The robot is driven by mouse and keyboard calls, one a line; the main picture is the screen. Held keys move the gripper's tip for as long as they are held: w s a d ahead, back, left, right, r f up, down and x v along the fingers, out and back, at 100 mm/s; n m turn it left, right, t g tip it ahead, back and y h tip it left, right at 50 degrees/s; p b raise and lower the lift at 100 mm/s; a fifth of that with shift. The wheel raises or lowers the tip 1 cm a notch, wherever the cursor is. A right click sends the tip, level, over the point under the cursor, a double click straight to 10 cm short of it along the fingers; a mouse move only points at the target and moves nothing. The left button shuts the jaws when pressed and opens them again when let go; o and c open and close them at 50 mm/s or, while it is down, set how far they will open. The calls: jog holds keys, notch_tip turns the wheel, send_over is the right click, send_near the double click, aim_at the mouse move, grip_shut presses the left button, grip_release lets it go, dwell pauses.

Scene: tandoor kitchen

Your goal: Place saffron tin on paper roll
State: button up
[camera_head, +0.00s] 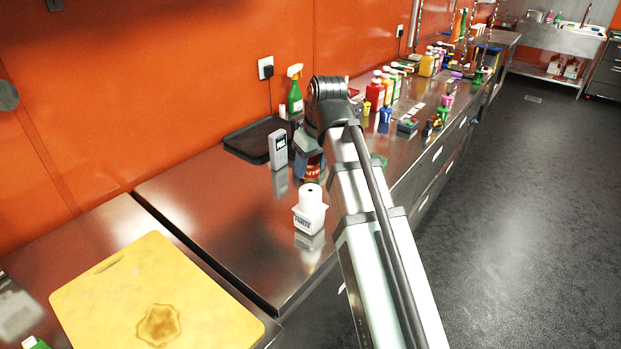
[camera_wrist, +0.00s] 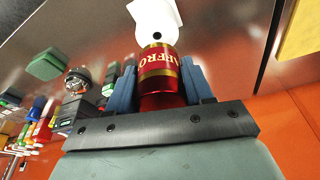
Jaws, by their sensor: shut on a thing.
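The saffron tin (camera_wrist: 160,78) is red with gold bands and lettering. My gripper (camera_wrist: 160,85) is shut on it, one blue-grey finger on each side, in the wrist view. In the head view the tin (camera_head: 313,170) is partly hidden by my arm and gripper, above the steel counter. The white paper roll (camera_head: 311,194) stands upright in a white holder on the counter, just in front of the tin. In the wrist view the roll (camera_wrist: 157,20) shows right beyond the tin's end; whether they touch I cannot tell.
A dark tray (camera_head: 252,138) and a grey box-shaped device (camera_head: 277,149) stand to the left. A green spray bottle (camera_head: 295,95) is by the wall. Several bottles (camera_head: 375,92) crowd the counter beyond my arm. A yellow cutting board (camera_head: 155,290) lies front left; the counter left of the roll is clear.

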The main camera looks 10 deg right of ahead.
aim_at(311, 178)
jog(key=shift+f, duration=2.15)
jog(key=o, duration=1)
jog(key=shift+f, duration=0.1)
jog(key=shift+o, duration=0.2)
jog(key=shift+v, duration=6.1)
